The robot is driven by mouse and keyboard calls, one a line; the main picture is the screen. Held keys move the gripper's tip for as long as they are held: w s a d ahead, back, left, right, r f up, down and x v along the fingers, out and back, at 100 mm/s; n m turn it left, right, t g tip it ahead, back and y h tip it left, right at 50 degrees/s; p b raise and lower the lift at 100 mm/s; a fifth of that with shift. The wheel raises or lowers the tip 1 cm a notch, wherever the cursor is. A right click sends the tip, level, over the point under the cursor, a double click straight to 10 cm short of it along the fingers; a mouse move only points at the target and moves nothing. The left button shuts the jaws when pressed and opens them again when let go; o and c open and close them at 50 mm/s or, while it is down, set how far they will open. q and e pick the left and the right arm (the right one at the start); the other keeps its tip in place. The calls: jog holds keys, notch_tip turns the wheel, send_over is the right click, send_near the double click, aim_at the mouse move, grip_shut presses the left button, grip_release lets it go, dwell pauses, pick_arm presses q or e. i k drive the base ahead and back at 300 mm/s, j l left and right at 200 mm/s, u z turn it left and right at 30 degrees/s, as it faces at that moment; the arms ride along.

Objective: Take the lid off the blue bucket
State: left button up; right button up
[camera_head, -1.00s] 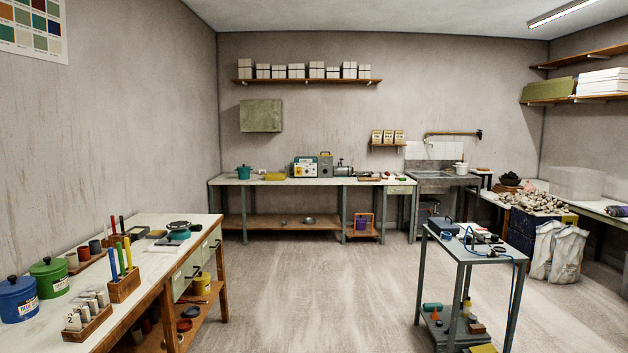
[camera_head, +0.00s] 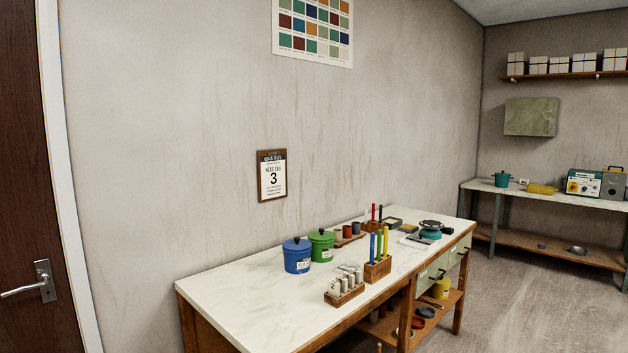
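The blue bucket (camera_head: 297,260) stands upright on the white-topped workbench (camera_head: 235,300), left of the green bucket. Its blue lid (camera_head: 297,244) with a dark knob sits on top of it. A white label shows on its front. Neither of my grippers is in view, so what they hold cannot be seen.
The green lidded bucket (camera_head: 321,245) stands close on the right. A wooden block with white cylinders (camera_head: 345,284) and a wooden holder with coloured sticks (camera_head: 377,268) stand in front and to the right. The bench's left end is bare. A door (camera_head: 25,200) is at far left.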

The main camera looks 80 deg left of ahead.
aim_at(297, 245)
jog(key=u, duration=2.8)
jog(key=i+l, duration=0.2)
jog(key=l, duration=0.2)
jog(key=i+l+z, duration=0.1)
jog(key=i+l, duration=0.15)
jog(key=l, duration=0.15)
